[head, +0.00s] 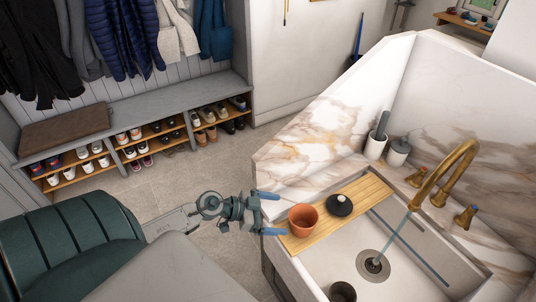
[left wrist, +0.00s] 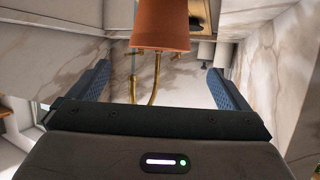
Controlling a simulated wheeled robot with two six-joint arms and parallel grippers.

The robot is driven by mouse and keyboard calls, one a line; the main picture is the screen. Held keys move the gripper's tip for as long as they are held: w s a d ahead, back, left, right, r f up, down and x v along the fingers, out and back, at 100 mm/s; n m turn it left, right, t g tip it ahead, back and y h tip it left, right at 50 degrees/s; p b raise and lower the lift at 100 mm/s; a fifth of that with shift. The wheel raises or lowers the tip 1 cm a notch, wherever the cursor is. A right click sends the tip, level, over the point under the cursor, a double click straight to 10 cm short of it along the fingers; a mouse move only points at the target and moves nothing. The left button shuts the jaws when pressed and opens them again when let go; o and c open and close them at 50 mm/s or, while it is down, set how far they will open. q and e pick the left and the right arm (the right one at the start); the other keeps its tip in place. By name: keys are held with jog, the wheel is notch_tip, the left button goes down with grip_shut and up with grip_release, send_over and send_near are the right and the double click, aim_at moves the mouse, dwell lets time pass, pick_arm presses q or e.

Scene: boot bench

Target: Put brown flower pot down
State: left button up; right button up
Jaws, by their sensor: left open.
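The brown flower pot (head: 303,219) is terracotta orange and stands upright on the wooden board (head: 357,199) across the sink. My left gripper (head: 271,213) is open, with its blue fingers pointing toward the pot from its left side. In the left wrist view the pot (left wrist: 162,25) shows beyond the gap between the open fingers (left wrist: 158,85), partly cut off by the frame's top edge. The fingers do not touch it. My right gripper is not in view.
The sink (head: 408,270) holds a dark cup (head: 342,292). A brass faucet (head: 442,175) rises at the right. Two containers (head: 375,146) stand on the marble behind.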

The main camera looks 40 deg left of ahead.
pick_arm(q)
jog(key=shift+v, duration=1.05)
dwell(0.4)
dwell(0.4)
